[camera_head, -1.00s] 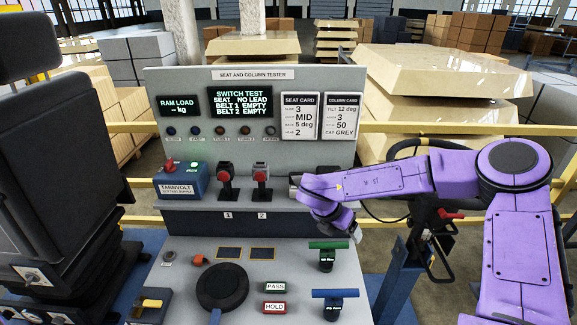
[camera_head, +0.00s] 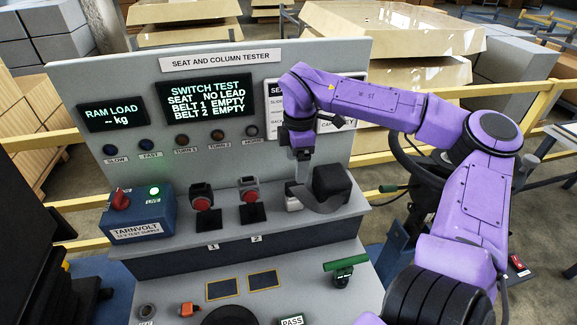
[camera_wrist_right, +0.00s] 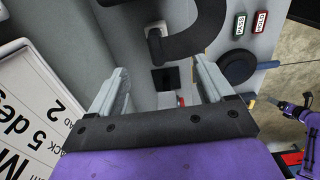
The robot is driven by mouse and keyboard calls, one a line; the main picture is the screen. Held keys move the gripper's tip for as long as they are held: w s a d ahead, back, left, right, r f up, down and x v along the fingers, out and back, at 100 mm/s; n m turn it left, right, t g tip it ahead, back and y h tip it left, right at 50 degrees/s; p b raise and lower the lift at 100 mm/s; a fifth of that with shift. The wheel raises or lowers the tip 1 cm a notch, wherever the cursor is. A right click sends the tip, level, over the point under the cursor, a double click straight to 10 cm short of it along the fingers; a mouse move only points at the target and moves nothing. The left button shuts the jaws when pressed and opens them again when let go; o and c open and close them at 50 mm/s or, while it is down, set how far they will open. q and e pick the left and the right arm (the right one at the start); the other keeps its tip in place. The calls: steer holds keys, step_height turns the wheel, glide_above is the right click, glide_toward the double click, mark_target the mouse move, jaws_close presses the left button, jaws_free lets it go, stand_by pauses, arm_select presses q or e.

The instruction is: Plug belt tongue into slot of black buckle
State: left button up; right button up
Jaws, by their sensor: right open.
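Two upright buckles with red tops stand on the console shelf: buckle 1 (camera_head: 203,199), darker-looking, and buckle 2 (camera_head: 250,190), greyer. My right gripper (camera_head: 303,172) points down just right of buckle 2, left of a black block with a dark strap (camera_head: 331,184). A small pale piece (camera_head: 292,199) sits beside it; I cannot tell whether it is the tongue. In the right wrist view, my right gripper (camera_wrist_right: 163,88) is open with nothing between its fingers. The dark strap (camera_wrist_right: 195,35) curves beyond it, with a pale end (camera_wrist_right: 156,30). My left gripper is out of view.
The tester panel (camera_head: 135,75) rises behind the shelf, with cards partly hidden by my arm. A blue supply box (camera_head: 140,217) stands left of the buckles. A green-handled lever (camera_head: 345,266) is on the lower console. A black seat stands at far left.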

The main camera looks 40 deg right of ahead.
mark_target(296, 185)
steer(key=f, duration=0.1)
steer(key=w+f+b, duration=0.1)
steer(key=f, duration=0.1)
steer(key=f+b, duration=0.1)
steer(key=shift+w+f, duration=0.25)
steer(key=shift+w, duration=0.1)
steer(key=f+b, duration=0.1)
steer(key=s+f+b, duration=0.1)
steer(key=b, duration=0.1)
steer(key=f+b, duration=0.1)
steer(key=f, duration=0.1)
steer(key=shift+s+f+b, duration=0.1)
steer(key=shift+s+b, duration=0.25)
steer(key=shift+w+f, duration=0.35)
steer(key=shift+w, duration=0.2)
steer(key=shift+s+r, duration=0.2)
steer(key=shift+s, duration=0.2)
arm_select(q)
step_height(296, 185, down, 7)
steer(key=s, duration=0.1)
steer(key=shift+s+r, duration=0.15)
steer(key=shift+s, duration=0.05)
arm_select(e)
steer(key=shift+w+f, duration=0.1)
steer(key=shift+w, duration=0.05)
